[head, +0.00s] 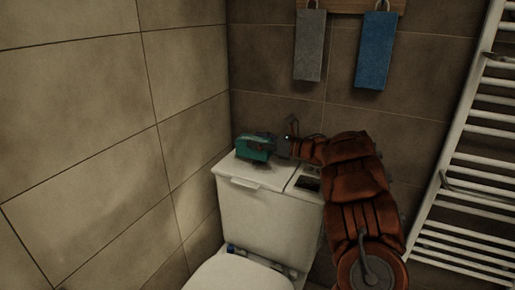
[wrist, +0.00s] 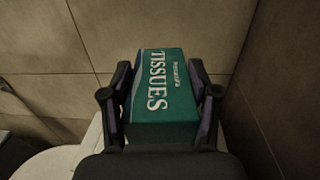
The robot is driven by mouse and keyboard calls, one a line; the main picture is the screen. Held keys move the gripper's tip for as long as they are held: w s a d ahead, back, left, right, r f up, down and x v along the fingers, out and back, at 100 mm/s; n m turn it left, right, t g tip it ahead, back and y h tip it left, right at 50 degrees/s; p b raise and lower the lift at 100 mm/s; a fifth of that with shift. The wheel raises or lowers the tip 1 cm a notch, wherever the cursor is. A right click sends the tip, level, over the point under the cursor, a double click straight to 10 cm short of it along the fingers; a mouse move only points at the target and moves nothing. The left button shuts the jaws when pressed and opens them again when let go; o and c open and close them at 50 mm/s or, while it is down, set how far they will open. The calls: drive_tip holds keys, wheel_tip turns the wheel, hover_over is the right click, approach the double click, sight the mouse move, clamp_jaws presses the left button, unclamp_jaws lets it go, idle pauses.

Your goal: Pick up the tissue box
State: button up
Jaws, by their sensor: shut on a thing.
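The tissue box (head: 253,148) is teal green and sits at the top of the white toilet cistern in the head view. In the wrist view the tissue box (wrist: 162,92) shows its white "TISSUES" lettering and lies between my two fingers. My gripper (head: 270,146) reaches it from the right in the head view. In the wrist view my gripper (wrist: 163,103) is shut on the box, with a dark finger along each side. I cannot tell whether the box touches the cistern lid or is slightly above it.
The toilet cistern (head: 262,209) stands in the corner against tiled walls. A small dark item (head: 308,183) lies on its lid at the right. A grey towel (head: 309,45) and a blue towel (head: 375,50) hang above. A white towel radiator (head: 470,150) is at the right.

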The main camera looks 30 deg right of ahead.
drive_tip(key=s+a+r+b, duration=0.1)
drive_tip(key=s+a, duration=1)
drive_tip(key=shift+s+r+b, duration=0.15)
drive_tip(key=shift+s+b, duration=0.2)
drive_tip(key=shift+b, duration=0.05)
drive_tip(key=shift+d, duration=0.1)
